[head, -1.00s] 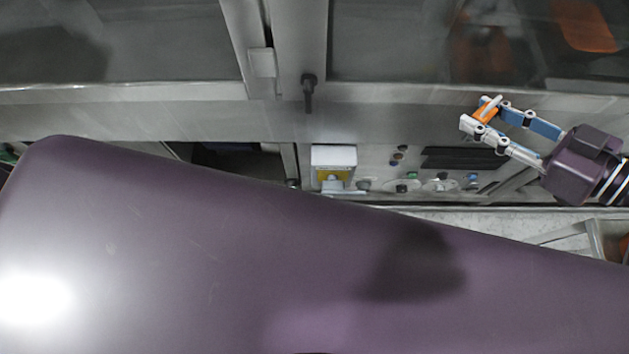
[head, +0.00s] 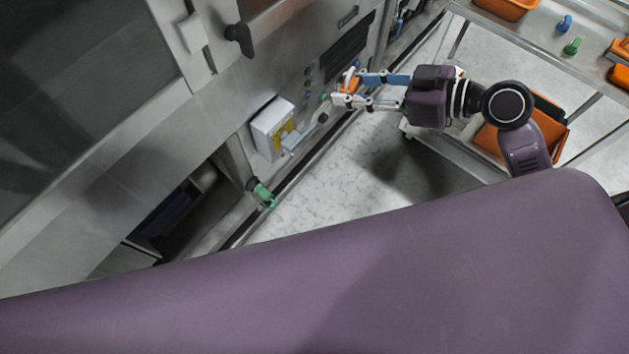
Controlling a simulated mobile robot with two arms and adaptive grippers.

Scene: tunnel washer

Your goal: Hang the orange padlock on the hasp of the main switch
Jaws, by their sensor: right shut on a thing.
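The orange padlock (head: 352,84) is small in the head view, held between the fingertips of my right gripper (head: 346,89). My right gripper is shut on it, and the fingers partly hide it. The main switch appears to be the white box (head: 267,121) with a yellow plate (head: 281,139) on the machine front. A grey metal piece (head: 292,143) sticks out at the yellow plate; I cannot make out the hasp's hole. The padlock is right of and above the box in the picture, apart from it. My left gripper is not in view.
A green-ended valve or handle (head: 263,194) sticks out below the box. A black handle (head: 239,39) juts from the machine above. At right stand a metal table (head: 530,35) with blue and green padlocks and orange bins, and a lower orange bin (head: 490,143). Floor between is clear.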

